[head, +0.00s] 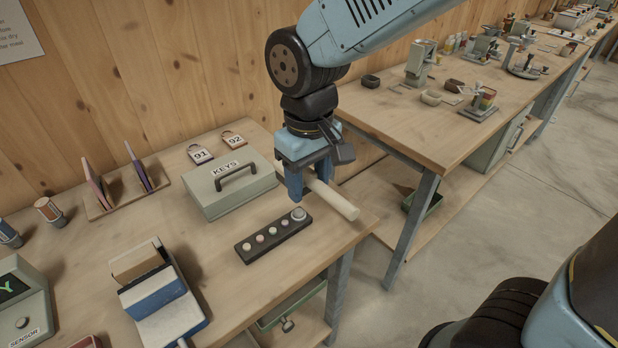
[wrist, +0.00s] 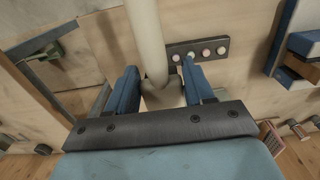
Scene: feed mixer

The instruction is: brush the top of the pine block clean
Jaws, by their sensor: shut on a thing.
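The pine block (head: 137,262) is light brown and sits in a blue vise (head: 160,300) on the bench, at the lower left of the head view. I cannot make out dust on its top. The vise also shows at the right edge of the wrist view (wrist: 302,44). My gripper (head: 309,186) is over the bench's right end, well right of the block. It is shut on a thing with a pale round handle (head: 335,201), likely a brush. In the wrist view the handle (wrist: 145,35) runs up from between the blue fingers (wrist: 158,80); any bristles are hidden.
A dark strip of round buttons (head: 273,236) lies between my gripper and the vise. A green KEYS box (head: 229,184) with a handle stands behind it. A sensor box (head: 22,305) is at far left. A second bench (head: 430,140) stands to the right.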

